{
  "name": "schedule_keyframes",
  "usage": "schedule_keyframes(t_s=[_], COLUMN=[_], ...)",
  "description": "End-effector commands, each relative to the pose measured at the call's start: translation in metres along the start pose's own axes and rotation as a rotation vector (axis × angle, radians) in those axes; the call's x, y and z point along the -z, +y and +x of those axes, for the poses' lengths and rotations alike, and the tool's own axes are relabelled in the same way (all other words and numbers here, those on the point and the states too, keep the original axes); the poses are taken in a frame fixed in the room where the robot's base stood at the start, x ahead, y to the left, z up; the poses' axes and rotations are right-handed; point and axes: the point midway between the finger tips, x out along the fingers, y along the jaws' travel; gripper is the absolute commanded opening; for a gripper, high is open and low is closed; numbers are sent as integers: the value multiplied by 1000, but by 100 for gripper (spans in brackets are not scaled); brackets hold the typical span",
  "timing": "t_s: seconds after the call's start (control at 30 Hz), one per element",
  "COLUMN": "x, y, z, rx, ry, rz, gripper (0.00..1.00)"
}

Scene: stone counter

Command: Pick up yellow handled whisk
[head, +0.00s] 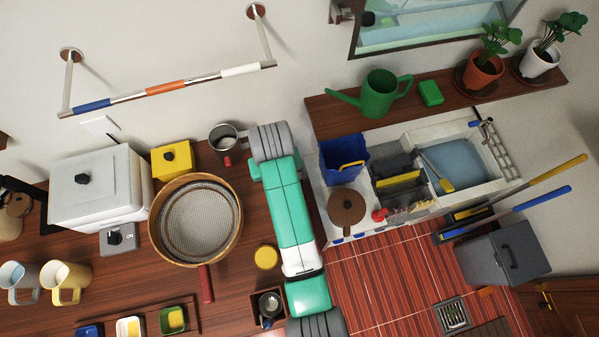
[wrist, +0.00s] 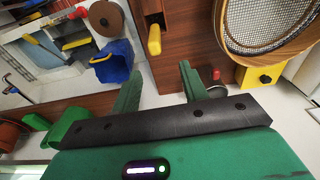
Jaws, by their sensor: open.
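A tool with a yellow handle (head: 446,184) lies slanted in the sink at the right of the head view. It looks like the whisk, but its pale head is too small to make out. It also shows at the upper left of the wrist view, as a yellow-handled tool (wrist: 40,44). My gripper (wrist: 158,80) shows in the wrist view with its two green fingers apart and nothing held between them. It is well away from the sink. In the head view the fingers are hidden behind my arm.
A blue bin (head: 343,158), a brown lid (head: 347,207) and a dish rack (head: 398,180) stand left of the sink (head: 462,165). A green watering can (head: 378,95) stands on the shelf behind. A metal mug (head: 224,137) and a large sieve (head: 198,222) are left of my arm.

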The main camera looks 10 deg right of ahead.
Motion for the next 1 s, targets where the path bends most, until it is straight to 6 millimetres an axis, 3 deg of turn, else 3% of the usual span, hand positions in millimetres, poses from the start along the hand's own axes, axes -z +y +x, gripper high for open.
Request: schedule_keyframes(t_s=[0.03,0.13,0.57,0.8,1.0], x=[-11,-20,-19,-16,-16], y=[1,1,1,2,2], z=[12,19,50,90,96], rx=[2,3,3,2,3], ry=[-51,-93,-89,-88,-85], rz=[1,1,1,2,2], gripper=[44,44,44,44,44])
